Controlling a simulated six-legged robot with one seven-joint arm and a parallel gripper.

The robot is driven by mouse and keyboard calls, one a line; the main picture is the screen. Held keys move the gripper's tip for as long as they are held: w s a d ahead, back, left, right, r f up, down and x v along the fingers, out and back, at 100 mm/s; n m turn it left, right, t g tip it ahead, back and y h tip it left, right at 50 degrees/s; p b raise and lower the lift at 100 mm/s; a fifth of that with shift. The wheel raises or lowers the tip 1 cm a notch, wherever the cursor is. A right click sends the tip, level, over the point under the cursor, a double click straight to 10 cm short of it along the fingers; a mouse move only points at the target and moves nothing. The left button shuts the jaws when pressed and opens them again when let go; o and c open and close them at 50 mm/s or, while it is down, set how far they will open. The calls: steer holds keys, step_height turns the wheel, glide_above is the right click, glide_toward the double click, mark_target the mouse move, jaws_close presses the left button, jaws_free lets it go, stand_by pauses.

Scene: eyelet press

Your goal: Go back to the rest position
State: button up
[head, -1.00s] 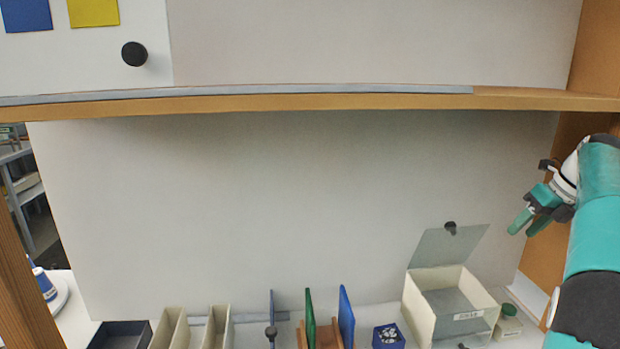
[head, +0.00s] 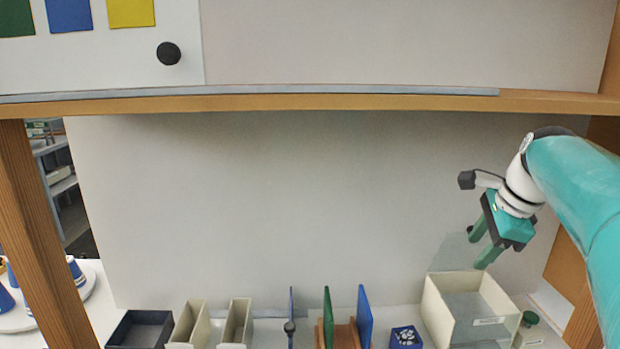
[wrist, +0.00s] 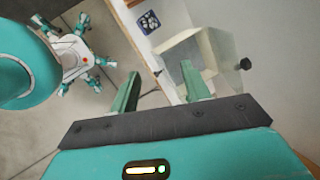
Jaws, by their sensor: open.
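My gripper (head: 482,246) is open and empty at the right of the head view, raised above and in front of the open cream box (head: 436,308). Its green fingers point down and to the left. In the wrist view the two fingers (wrist: 160,92) stand apart with nothing between them. The box's translucent lid (head: 453,250) stands up at its back, partly hidden by my gripper. The box also shows in the wrist view (wrist: 205,50) beyond the fingers.
Along the shelf stand a dark tray (head: 140,330), cream holders (head: 190,325), a green panel (head: 328,318), a blue panel (head: 364,315), a blue patterned box (head: 405,337) and a green-lidded jar (head: 529,319). A wooden post (head: 45,235) stands left. An upper shelf edge (head: 300,102) crosses above.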

steer(key=s+a+f+n, duration=0.6)
steer(key=s+a+n, duration=0.2)
steer(key=s+n, duration=0.1)
steer(key=s+a+f+n+t+h, duration=0.1)
steer(key=s+a+f+n, duration=0.6)
steer(key=s+n, duration=0.3)
steer(key=shift+s+a+f+n+t+h, duration=0.2)
steer(key=shift+a+n+t+h, duration=0.1)
steer(key=shift+a+n, duration=0.4)
